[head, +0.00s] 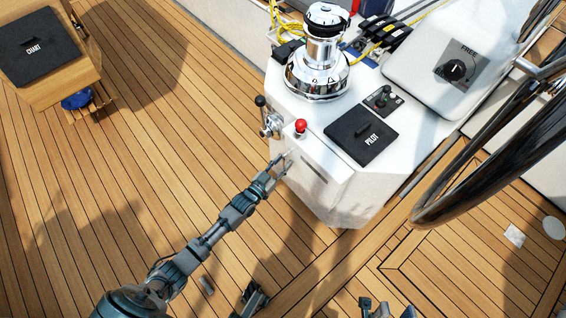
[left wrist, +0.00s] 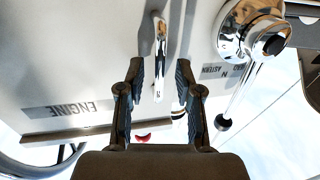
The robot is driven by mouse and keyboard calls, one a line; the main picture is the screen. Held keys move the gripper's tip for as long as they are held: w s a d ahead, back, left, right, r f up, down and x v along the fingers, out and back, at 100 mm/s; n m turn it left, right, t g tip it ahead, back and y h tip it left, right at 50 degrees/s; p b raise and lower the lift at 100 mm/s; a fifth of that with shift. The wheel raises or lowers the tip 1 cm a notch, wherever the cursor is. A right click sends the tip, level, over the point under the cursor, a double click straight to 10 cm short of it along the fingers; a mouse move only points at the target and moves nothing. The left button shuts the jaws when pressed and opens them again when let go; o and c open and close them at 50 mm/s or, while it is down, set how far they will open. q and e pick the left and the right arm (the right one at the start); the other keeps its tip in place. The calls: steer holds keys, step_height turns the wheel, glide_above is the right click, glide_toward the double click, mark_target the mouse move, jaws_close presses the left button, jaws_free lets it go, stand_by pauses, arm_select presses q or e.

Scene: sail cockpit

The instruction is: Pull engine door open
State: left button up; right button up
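The engine door (head: 318,188) is a pale panel low on the front of the white console. It looks shut or nearly so. In the left wrist view the door (left wrist: 60,60) carries an upside-down "ENGINE" label (left wrist: 68,110). A slim chrome handle (left wrist: 159,65) stands out from it. My left gripper (head: 282,162) is at the door's left side. In the left wrist view its open fingers (left wrist: 160,80) are on either side of the handle, with gaps showing. My right gripper (head: 386,308) shows only as two separated tips at the bottom edge.
A chrome throttle lever (head: 268,120) is close beside the left gripper, and a red knob (head: 300,126) is above the door. A winch (head: 318,60) and a black PILOT cover (head: 361,135) are on top. A large steering wheel (head: 480,150) is at right.

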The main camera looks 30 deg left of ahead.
arm_select(q)
jaws_close()
